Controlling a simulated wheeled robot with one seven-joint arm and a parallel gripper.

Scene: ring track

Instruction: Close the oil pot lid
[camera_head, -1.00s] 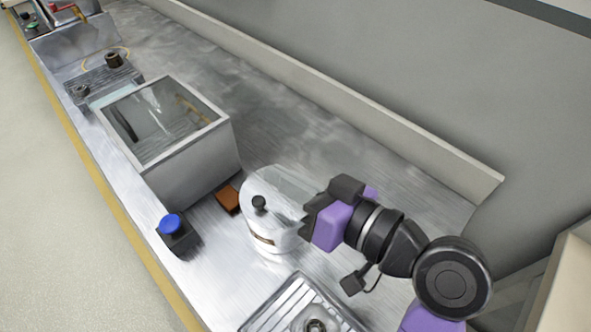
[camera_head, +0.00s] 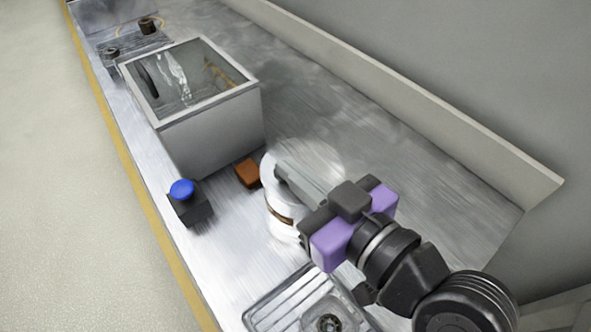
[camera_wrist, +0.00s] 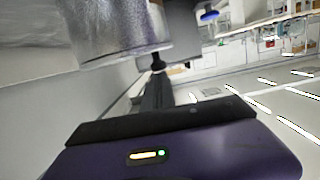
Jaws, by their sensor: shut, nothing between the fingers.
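The oil pot (camera_head: 271,194) is a round white-silver pot with a brown label, standing on the metal counter. My gripper (camera_head: 284,174) reaches from the lower right across the top of the pot in the head view, its long grey fingers together with nothing held. The gripper hides the lid's knob and much of the lid there, so I cannot tell the lid's exact position. In the wrist view, a silver rounded surface (camera_wrist: 112,28), seemingly the pot, fills the upper left. A small dark knob shape (camera_wrist: 158,63) shows at the tips of my gripper (camera_wrist: 158,78); contact is unclear.
A glass-topped steel box (camera_head: 205,125) stands beyond the pot. A brown block (camera_head: 247,173) is beside the pot, and a blue button on a black base (camera_head: 183,190) is near the counter's left edge. A ribbed sink tray (camera_head: 283,300) lies in front. The counter right of the pot is clear.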

